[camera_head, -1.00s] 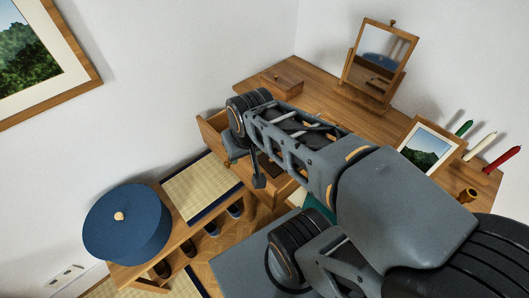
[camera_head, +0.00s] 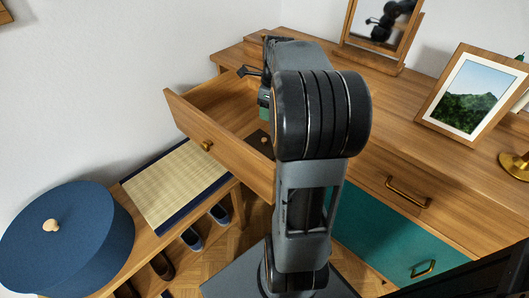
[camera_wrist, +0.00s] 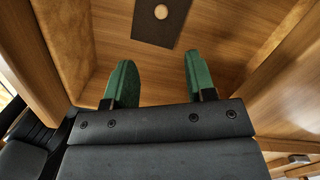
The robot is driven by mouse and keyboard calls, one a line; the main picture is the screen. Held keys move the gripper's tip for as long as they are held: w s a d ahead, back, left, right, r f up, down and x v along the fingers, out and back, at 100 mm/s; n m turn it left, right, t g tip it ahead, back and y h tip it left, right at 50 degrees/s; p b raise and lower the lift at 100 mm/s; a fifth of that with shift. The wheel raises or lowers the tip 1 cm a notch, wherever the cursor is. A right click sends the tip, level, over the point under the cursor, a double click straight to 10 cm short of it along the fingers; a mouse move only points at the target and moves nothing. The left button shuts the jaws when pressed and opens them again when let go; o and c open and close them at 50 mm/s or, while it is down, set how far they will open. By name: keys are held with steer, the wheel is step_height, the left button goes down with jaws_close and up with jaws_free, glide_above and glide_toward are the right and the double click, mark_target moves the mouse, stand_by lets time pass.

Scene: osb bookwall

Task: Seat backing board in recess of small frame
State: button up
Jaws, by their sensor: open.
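A dark flat board with a round pale wooden knob (camera_wrist: 160,22), which looks like the backing board, lies on the floor of the open drawer. It also shows in the head view (camera_head: 257,137), partly hidden by my arm. My gripper (camera_wrist: 160,80) is open and empty, with two green finger pads pointing into the drawer. The board lies beyond the fingertips, apart from them. A small wooden picture frame (camera_head: 430,112) with a mountain landscape stands tilted on the dresser top, front outward. Its back and any recess are hidden.
The open drawer (camera_head: 232,160) has raised wooden walls around my gripper. A tabletop mirror (camera_head: 347,48) and a brass candle holder (camera_head: 515,165) stand on the dresser. A blue round box (camera_head: 65,240) sits on a low bench at left.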

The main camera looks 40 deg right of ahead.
steer(key=b, duration=0.3)
glide_above(264, 139)
steer(key=f, duration=0.8)
steer(key=shift+s+d, duration=0.25)
steer(key=shift+s, duration=0.05)
steer(key=shift+w+a+f+b, duration=0.15)
steer(key=shift+f+b, duration=0.6)
steer(key=shift+f, duration=0.6)
steer(key=shift+w+a+f+b, duration=0.15)
steer(key=shift+f+b, duration=0.55)
steer(key=shift+f, duration=0.65)
steer(key=shift+d, duration=0.15)
steer(key=shift+c, duration=0.4)
jaws_close()
